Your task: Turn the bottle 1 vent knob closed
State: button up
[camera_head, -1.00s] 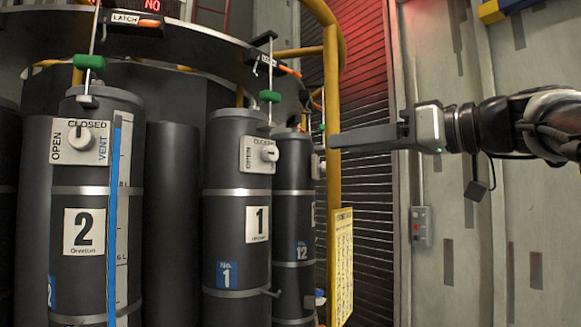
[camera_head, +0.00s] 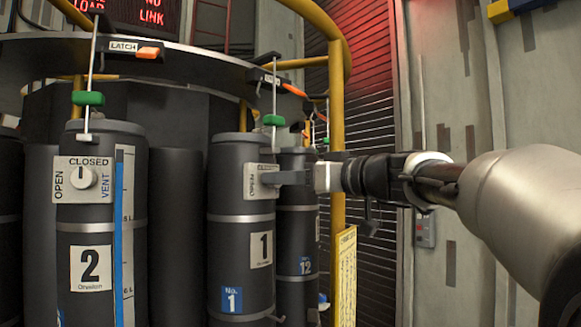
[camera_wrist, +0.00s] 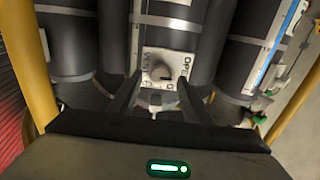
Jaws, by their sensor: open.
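Bottle 1 (camera_head: 233,225) is a dark upright cylinder with a white "1" label. Its white vent plate (camera_head: 252,183) is near the top; my gripper (camera_head: 279,178) reaches it from the right and hides the knob in the head view. In the wrist view the pale round vent knob (camera_wrist: 161,71) sits on its plate, seen upside down with "VENT" and "OPEN" lettering beside it. My open fingers (camera_wrist: 159,80) lie on either side of the knob, with gaps visible; contact cannot be told. I cannot read the knob's setting surely.
Bottle 2 (camera_head: 104,250), with its own vent knob (camera_head: 83,177), stands to the left, and bottle 12 (camera_head: 297,235) close behind on the right. A yellow post (camera_head: 337,110) rises beside my arm. A curved rail with latches (camera_head: 137,50) runs above the bottles.

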jog(key=shift+w+a, duration=0.15)
jog(key=shift+a, duration=0.05)
jog(key=c, duration=1.1)
jog(key=shift+o, duration=0.2)
jog(key=shift+f, duration=0.1)
jog(key=shift+w+d+m+b, duration=0.1)
jog(key=shift+m+b, duration=0.3)
jog(key=shift+m, duration=4.1)
jog(key=shift+w+d+m+b, duration=0.1)
jog(key=shift+m+b, duration=0.3)
jog(key=shift+m, duration=4.1)
jog(key=shift+f, duration=0.1)
